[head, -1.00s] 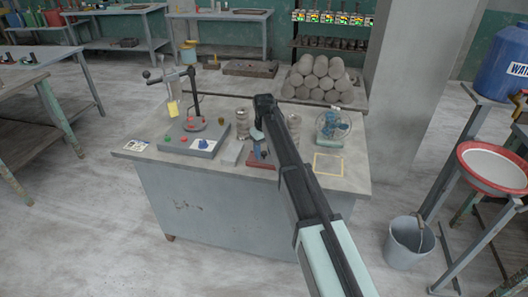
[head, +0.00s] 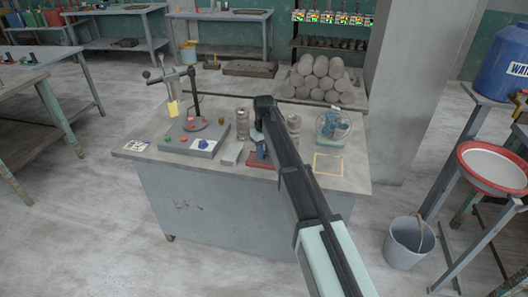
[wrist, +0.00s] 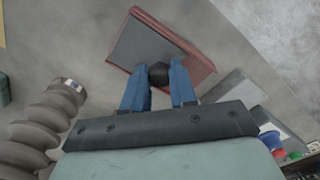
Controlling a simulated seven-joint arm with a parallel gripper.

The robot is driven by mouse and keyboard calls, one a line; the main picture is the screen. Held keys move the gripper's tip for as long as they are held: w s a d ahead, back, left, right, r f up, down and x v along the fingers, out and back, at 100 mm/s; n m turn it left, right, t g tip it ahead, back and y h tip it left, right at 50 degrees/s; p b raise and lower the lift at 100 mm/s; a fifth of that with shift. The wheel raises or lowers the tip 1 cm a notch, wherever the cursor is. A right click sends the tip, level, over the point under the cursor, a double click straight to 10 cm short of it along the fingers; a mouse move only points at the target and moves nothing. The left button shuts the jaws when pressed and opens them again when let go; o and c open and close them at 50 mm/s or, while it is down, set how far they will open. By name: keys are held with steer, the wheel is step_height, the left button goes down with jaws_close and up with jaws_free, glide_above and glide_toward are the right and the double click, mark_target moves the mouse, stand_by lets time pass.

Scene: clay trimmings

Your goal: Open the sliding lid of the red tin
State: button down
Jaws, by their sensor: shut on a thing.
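The red tin (wrist: 200,64) lies on the grey bench in front of my fingers in the wrist view, with red edges around a flat grey panel (wrist: 142,48). It also shows beside my arm in the head view (head: 258,162), partly hidden by it. My gripper (wrist: 158,72) has its two blue fingers closed on a round black knob (wrist: 158,73) at the near part of the panel. The knob keeps the fingers apart. I cannot tell how far the lid stands open. In the head view my gripper (head: 258,142) is mostly hidden behind the arm.
A ribbed grey stack (wrist: 42,128) stands close to the left in the wrist view. A pale grey block (head: 232,153) lies left of the tin. A blue fan (head: 332,126) stands to the right. A grey stand (head: 193,137) is further left.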

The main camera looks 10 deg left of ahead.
stand_by(0.3)
steer(key=a, duration=0.6)
steer(key=c, duration=0.9)
jaws_free()
step_height(320, 180, up, 14)
steer(key=shift+f, duration=0.1)
